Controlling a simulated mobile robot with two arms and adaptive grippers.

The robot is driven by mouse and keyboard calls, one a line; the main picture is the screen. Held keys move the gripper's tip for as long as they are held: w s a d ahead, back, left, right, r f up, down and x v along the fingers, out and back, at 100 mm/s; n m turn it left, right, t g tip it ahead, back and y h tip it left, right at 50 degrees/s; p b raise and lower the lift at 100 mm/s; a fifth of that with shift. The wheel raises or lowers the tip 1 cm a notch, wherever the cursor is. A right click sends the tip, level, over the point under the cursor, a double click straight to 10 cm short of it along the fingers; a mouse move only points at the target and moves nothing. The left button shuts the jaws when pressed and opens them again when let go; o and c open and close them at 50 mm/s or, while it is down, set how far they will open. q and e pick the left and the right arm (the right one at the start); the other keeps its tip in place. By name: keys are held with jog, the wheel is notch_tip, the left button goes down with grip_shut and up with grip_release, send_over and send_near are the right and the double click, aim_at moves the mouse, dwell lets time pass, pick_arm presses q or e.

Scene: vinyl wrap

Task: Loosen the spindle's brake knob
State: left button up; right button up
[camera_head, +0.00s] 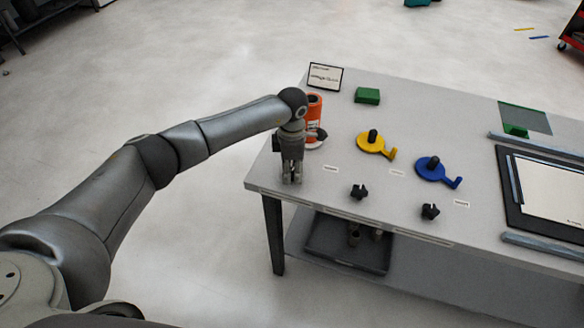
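My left gripper (291,179) points down over the left end of the table (285,165). Its fingers are small and close together, so I cannot tell if they are open or shut on something. An orange cylinder (314,112) stands just behind it, partly hidden by my wrist. A yellow spindle piece (370,146) and a blue one (430,173), each with a black post and a side arm, lie to the right. Two black knobs, one (359,191) and another (430,211), sit near the front edge. Any knob under my gripper is hidden. My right gripper is not in view.
A framed sign (325,77) and a green block (367,96) are at the back. A black-framed board (545,190) with grey bars is at the right. A dark tray (340,250) sits on the lower shelf. Small white labels lie between the pieces.

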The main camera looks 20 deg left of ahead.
pick_arm(q)
jog(key=c, duration=0.5)
